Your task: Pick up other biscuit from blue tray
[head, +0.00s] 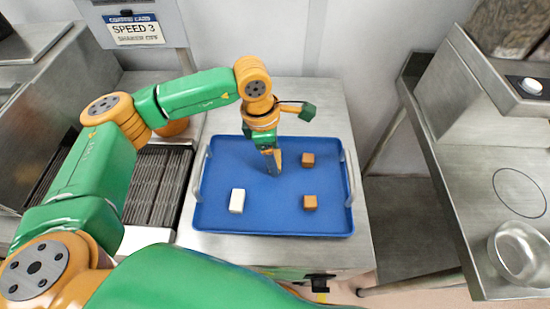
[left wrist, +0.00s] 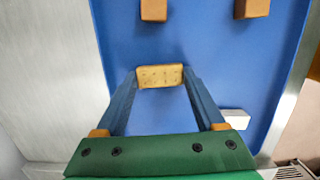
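A tan biscuit (left wrist: 160,76) with small dots on its face is between the fingertips of my left gripper (left wrist: 161,78) in the left wrist view. Both blue fingers touch its ends, so the gripper looks shut on it. In the head view my left gripper (head: 272,171) points down over the middle of the blue tray (head: 270,222); the biscuit's outline there is hard to make out, and its height above the tray cannot be told. My right gripper does not show.
Two brown cubes, a rear one (head: 308,159) and a front one (head: 310,202), lie on the tray's right side. A white block (head: 237,200) lies at the front left. The tray has metal handles at both sides. A slatted conveyor (head: 157,185) is left; a metal bowl (head: 520,252) is far right.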

